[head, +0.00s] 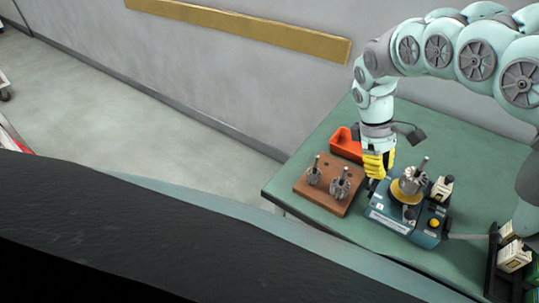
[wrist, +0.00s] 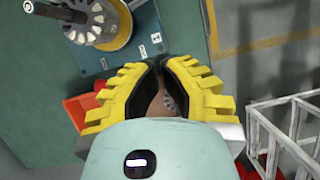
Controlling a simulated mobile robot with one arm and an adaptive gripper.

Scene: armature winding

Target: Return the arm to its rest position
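My gripper (head: 376,168) has yellow fingers and points down over the green table, between a brown wooden block (head: 328,206) and a blue winding machine (head: 388,213). In the wrist view my gripper (wrist: 168,68) has a gap between its black inner pads and holds nothing that I can see. Part of the block and an armature (wrist: 168,102) show through that gap, below the fingers. One armature (head: 411,181) stands on the machine's yellow disc, apart from the gripper. Two more armatures, one left (head: 313,175) and one right (head: 340,184), stand on the block. My arm arches in from the right.
A red-orange bin (head: 344,146) lies behind the block, close to my gripper. Small boxes stand in a dark rack (head: 493,262) at the table's right. The green table (head: 318,147) has a free left edge. A white wire frame (wrist: 283,118) shows in the wrist view.

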